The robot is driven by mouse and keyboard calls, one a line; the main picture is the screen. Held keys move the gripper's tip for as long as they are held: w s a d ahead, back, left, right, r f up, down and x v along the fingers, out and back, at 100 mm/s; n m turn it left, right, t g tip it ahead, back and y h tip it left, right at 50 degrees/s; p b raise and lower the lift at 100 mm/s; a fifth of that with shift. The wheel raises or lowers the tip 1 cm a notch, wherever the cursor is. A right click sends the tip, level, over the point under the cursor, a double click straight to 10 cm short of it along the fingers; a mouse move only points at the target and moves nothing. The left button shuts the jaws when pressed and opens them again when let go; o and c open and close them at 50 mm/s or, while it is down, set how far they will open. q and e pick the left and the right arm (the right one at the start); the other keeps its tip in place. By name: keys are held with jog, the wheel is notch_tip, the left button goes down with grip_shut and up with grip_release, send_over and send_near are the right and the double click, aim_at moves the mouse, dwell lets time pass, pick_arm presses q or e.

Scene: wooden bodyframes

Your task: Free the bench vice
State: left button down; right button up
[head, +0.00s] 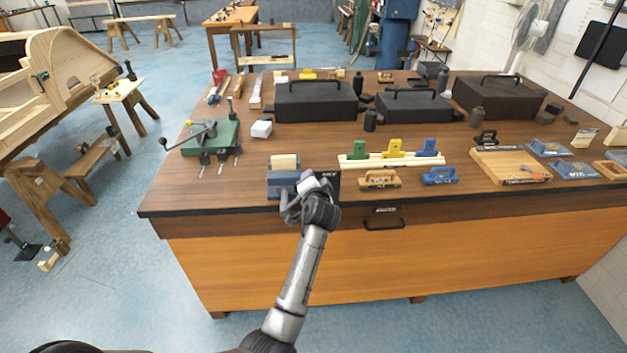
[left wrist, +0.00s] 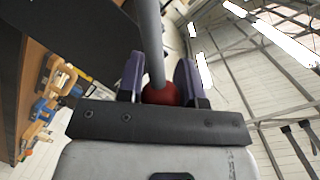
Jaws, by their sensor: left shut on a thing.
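The bench vice (head: 275,185) is a blue-grey block at the front edge of the workbench. A pale wooden block (head: 285,161) sits at its top, seemingly between the jaws. My left gripper (head: 307,184) is at the front right of the vice and covers part of it. In the left wrist view, its purple fingers (left wrist: 160,82) are shut on a grey handle bar (left wrist: 151,40) with a red ball end (left wrist: 160,95). Where the bar meets the vice is hidden in the head view. My right gripper is not in view.
The wooden workbench (head: 225,195) carries a green vice-like tool (head: 215,138) at left. Right of the vice are a black label plate (head: 328,180), a tan hand plane (head: 379,179), a blue plane (head: 440,175) and coloured clamps (head: 394,147). Dark toolboxes (head: 316,102) stand behind.

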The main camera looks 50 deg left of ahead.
pick_arm(q)
jog(key=shift+r, duration=0.15)
jog(key=c, duration=1.2)
grip_release()
jog(key=o, duration=0.4)
jog(key=shift+s, duration=0.1)
jog(key=p+v, duration=0.1)
jog(key=v, duration=1.2)
jog(key=shift+s+d, duration=0.15)
jog(key=shift+d, duration=0.15)
